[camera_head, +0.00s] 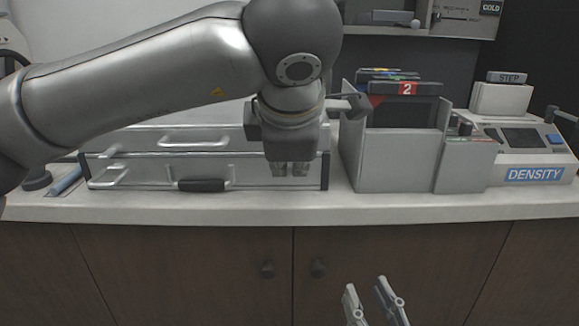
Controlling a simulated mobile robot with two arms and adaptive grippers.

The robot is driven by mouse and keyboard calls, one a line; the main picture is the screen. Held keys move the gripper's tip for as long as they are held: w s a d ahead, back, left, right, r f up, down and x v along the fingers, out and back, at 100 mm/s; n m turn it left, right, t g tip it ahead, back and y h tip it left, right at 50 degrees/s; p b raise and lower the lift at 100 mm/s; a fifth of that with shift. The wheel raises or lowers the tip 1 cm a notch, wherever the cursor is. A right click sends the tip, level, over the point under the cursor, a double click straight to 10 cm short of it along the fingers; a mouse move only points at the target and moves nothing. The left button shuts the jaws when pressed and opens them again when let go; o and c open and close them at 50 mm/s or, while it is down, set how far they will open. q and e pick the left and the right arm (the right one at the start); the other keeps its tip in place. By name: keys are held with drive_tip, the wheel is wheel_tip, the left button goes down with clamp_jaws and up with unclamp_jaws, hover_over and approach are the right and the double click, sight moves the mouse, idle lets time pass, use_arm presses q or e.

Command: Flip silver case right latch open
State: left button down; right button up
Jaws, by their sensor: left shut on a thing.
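The silver case (245,180) lies on the white counter with its front facing me. A black carrying handle (201,185) is at its front middle and a metal latch (108,178) is at its front left. My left gripper (289,169) points down at the right part of the case front, its fingers shut at the place of the right latch. The fingers and wrist hide that latch, so its angle cannot be seen. My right gripper (373,292) is low in front of the cabinet, its fingers apart and empty.
A grey holder (395,161) with a red "2" label stands close to the right of the case. A density instrument (525,150) is further right. A blue item (67,181) lies at the left. The counter's front edge (400,207) is clear.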

use_arm(q)
drive_tip(key=c, duration=2.2)
unclamp_jaws()
drive_tip(key=shift+s+f+t+b, duration=0.2)
drive_tip(key=shift+t+b, duration=0.2)
drive_tip(key=shift+b, duration=0.2)
drive_tip(key=o, duration=0.6)
drive_tip(key=shift+w, duration=0.15)
drive_tip(key=shift+o, duration=0.2)
use_arm(e)
wheel_tip(320, 180, up, 6)
drive_tip(key=s+t+y, duration=0.1)
drive_tip(key=s+t, duration=0.1)
drive_tip(key=t, duration=0.2)
drive_tip(key=shift+s+a+y, duration=0.15)
drive_tip(key=shift+y, duration=0.15)
drive_tip(key=shift+r, duration=0.1)
use_arm(q)
drive_tip(key=v, duration=1.2)
